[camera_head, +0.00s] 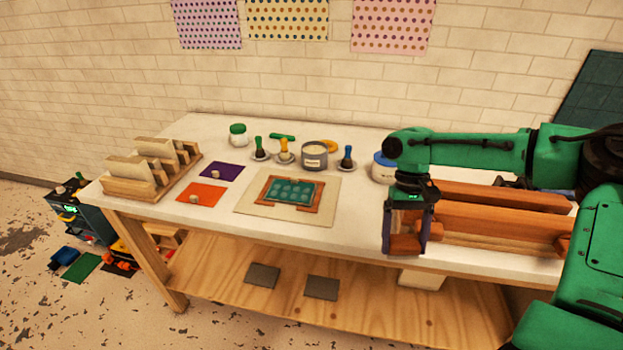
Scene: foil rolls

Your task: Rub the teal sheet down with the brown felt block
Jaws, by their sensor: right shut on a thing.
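The teal sheet (290,190) lies flat in the middle of the table, with pale round marks on it. A brown-orange frame-like piece (271,198) shows around it, on a beige board (325,213). My right gripper (406,246) is at the table's front edge, to the right of the sheet and well apart from it. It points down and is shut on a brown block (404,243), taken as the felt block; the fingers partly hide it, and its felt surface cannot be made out. My left gripper is not in view.
Copper-coloured rolls (500,218) lie on a rack close right of my right gripper. A grey can (314,156), a blue-lidded jar (382,168) and several coloured-handled tools stand behind the sheet. Purple (222,171) and orange (202,194) squares and a wooden rack (137,187) are left.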

